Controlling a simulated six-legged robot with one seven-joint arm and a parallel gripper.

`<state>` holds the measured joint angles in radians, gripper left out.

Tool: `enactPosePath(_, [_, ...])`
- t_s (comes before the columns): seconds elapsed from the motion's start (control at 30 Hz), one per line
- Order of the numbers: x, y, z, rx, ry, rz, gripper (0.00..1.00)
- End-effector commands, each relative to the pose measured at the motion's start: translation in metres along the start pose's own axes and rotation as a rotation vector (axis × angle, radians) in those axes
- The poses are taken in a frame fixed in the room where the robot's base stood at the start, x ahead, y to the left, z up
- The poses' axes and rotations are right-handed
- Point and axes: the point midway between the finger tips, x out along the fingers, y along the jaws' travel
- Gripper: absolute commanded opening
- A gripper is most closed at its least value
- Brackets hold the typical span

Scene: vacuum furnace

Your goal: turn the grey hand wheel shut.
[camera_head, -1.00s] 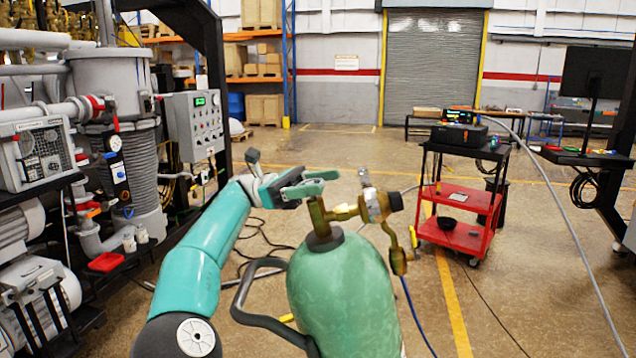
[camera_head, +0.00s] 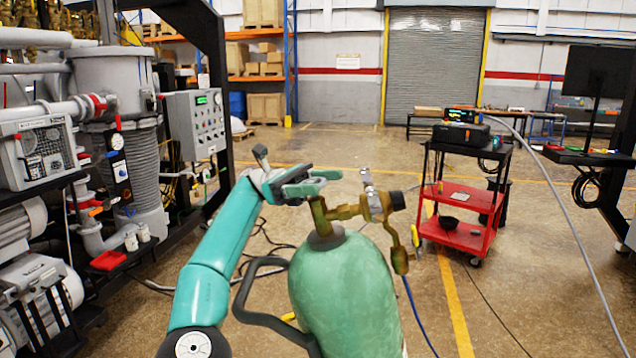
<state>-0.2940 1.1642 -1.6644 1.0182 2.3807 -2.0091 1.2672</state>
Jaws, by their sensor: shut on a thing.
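A green gas cylinder (camera_head: 345,290) stands upright in front of me with a brass valve (camera_head: 322,218) on its neck. My gripper (camera_head: 314,182) is at the top of this valve, reaching in from the left, with its green-tipped fingers shut around the valve's top. The grey hand wheel is hidden by the fingers, so its rim and how far it is turned cannot be seen. A brass regulator (camera_head: 378,205) with a dark end and a small grey upright part sits on the right of the valve, apart from the fingers.
A dark bent handle (camera_head: 245,300) stands close to the cylinder's left side. A blue hose (camera_head: 415,315) hangs to its right. A red cart (camera_head: 455,232) stands behind at right. Pumps and a grey control box (camera_head: 196,125) fill the left. The floor between is mostly open.

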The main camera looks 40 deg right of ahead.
Motion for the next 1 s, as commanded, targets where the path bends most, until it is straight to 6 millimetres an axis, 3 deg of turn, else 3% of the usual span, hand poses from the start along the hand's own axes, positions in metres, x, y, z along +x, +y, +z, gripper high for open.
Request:
enactPosePath(0.03, [0.0, -0.001, -0.001, -0.003, 0.002, -0.006, 0.56])
enactPosePath(0.13, [0.0, -0.001, -0.001, -0.002, 0.002, -0.005, 0.75])
enactPosePath(0.53, [0.002, 0.001, 0.005, -0.001, 0.002, -0.002, 0.76])
enactPosePath(0.73, [0.011, 0.004, 0.032, 0.0, 0.003, -0.004, 0.76])
enactPosePath(1.0, [0.049, -0.012, 0.066, -0.003, 0.007, -0.004, 0.76])
